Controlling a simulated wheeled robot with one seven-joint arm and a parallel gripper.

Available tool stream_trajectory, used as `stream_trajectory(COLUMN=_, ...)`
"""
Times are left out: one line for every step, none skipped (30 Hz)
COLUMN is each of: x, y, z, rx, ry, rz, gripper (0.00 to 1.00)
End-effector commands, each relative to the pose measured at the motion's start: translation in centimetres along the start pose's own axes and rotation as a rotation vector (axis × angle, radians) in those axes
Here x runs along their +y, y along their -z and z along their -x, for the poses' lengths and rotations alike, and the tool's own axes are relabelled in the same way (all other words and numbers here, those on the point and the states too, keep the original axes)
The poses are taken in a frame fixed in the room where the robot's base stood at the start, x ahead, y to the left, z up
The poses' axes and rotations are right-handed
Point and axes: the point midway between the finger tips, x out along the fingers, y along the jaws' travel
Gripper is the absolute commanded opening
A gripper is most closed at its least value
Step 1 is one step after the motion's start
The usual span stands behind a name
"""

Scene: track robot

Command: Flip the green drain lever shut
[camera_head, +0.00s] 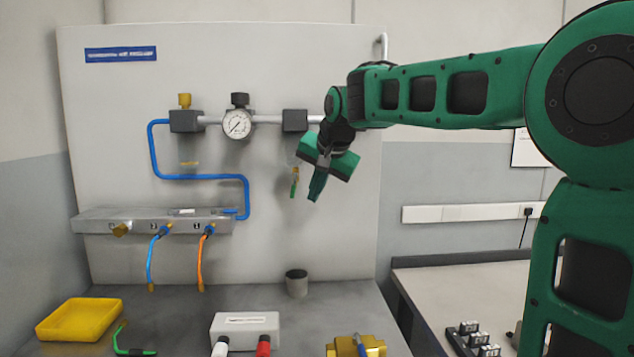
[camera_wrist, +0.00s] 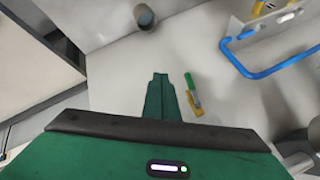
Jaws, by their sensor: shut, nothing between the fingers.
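The green drain lever (camera_head: 293,189) hangs nearly straight down from a small brass valve (camera_head: 296,172) on the panel, below the dark block at the right end of the pipe. In the wrist view the green lever (camera_wrist: 189,81) and its brass valve (camera_wrist: 194,103) lie just right of my fingers. My gripper (camera_head: 314,196) is shut and empty, its fingers pointing down and slightly left. It is to the right of the lever, with a visible gap between them. Its closed fingertips (camera_wrist: 160,76) also show in the wrist view. Their depth from the panel is hard to tell.
A dial gauge (camera_head: 237,124) and a blue pipe (camera_head: 200,177) are on the panel to the left. A yellow tray (camera_head: 79,320) and a white box (camera_head: 245,328) are further left. The panel around the lever is clear.

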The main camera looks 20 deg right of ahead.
Motion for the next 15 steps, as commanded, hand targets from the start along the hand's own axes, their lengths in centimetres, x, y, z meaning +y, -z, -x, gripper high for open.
stream_trajectory(x=-0.3, y=0.0, z=-0.8, rx=-0.001, ry=0.0, rz=0.001, gripper=0.0)
stream_trajectory(x=-0.9, y=0.1, z=-0.8, rx=-0.001, ry=0.002, rz=0.002, gripper=0.0)
stream_trajectory(x=-1.5, y=0.2, z=-1.0, rx=0.001, ry=0.002, rz=0.001, gripper=0.0)
stream_trajectory(x=-1.9, y=0.2, z=-1.1, rx=0.0, ry=0.001, rz=0.001, gripper=0.0)
stream_trajectory(x=-2.2, y=0.2, z=-1.3, rx=-0.001, ry=0.001, rz=0.002, gripper=0.0)
stream_trajectory(x=-2.6, y=0.2, z=-1.4, rx=0.0, ry=0.001, rz=0.002, gripper=0.0)
stream_trajectory(x=-2.8, y=0.2, z=-1.5, rx=0.0, ry=0.001, rz=0.001, gripper=0.0)
stream_trajectory(x=-3.0, y=0.2, z=-1.5, rx=0.0, ry=0.0, rz=0.001, gripper=0.0)
stream_trajectory(x=-3.3, y=0.3, z=-1.6, rx=0.0, ry=0.001, rz=0.001, gripper=0.0)
stream_trajectory(x=-3.4, y=0.3, z=-1.7, rx=0.0, ry=0.001, rz=0.001, gripper=0.0)
stream_trajectory(x=-3.5, y=0.3, z=-1.7, rx=0.0, ry=0.001, rz=0.001, gripper=0.0)
stream_trajectory(x=-3.6, y=0.3, z=-1.8, rx=0.0, ry=0.001, rz=0.0, gripper=0.0)
stream_trajectory(x=-3.7, y=0.3, z=-1.8, rx=0.0, ry=0.0, rz=0.0, gripper=0.0)
stream_trajectory(x=-3.7, y=0.3, z=-1.8, rx=0.0, ry=0.0, rz=0.0, gripper=0.0)
stream_trajectory(x=-3.7, y=0.3, z=-1.8, rx=0.0, ry=0.0, rz=0.0, gripper=0.0)
